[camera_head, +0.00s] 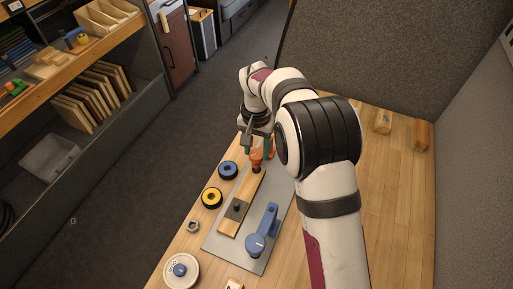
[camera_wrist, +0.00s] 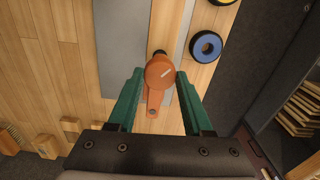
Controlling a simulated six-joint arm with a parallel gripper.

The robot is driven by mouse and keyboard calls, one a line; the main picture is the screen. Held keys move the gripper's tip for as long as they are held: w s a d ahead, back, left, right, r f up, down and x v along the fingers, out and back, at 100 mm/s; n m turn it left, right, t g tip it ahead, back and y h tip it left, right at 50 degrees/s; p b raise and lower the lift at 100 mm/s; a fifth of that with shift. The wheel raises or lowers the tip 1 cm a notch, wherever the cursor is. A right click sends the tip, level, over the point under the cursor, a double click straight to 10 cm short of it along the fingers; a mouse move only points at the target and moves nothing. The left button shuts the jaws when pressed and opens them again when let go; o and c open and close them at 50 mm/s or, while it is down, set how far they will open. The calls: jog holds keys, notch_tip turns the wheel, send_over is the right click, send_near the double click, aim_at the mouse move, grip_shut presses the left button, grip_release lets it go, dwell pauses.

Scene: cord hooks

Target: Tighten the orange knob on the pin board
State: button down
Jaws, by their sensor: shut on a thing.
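The orange knob (camera_head: 256,157) stands at the far end of the pin board (camera_head: 253,187), a wooden strip on a grey plate. In the wrist view the knob (camera_wrist: 160,72) has a round head with a pale line mark and an arm pointing down the picture. My gripper (camera_head: 257,149) is over it from the far side. In the wrist view the green fingers of my gripper (camera_wrist: 159,76) stand on either side of the round head, shut on it. The knob's underside is mostly hidden.
A blue lever (camera_head: 263,232) stands on the grey plate (camera_head: 227,247). A blue ring (camera_head: 228,170), a yellow ring (camera_head: 212,198), a hex nut (camera_head: 193,226) and a white disc (camera_head: 182,271) lie along the left table edge. The table's right side is mostly clear, with wooden blocks (camera_head: 383,122) at the back.

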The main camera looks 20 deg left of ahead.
aim_at(257, 153)
jog(key=m, duration=0.4)
jog(key=shift+r, duration=0.1)
jog(key=m, duration=0.5)
jog(key=shift+m, duration=0.3)
dwell(0.4)
jog(key=shift+c, duration=1.5)
grip_release()
notch_tip(257, 153, up, 16)
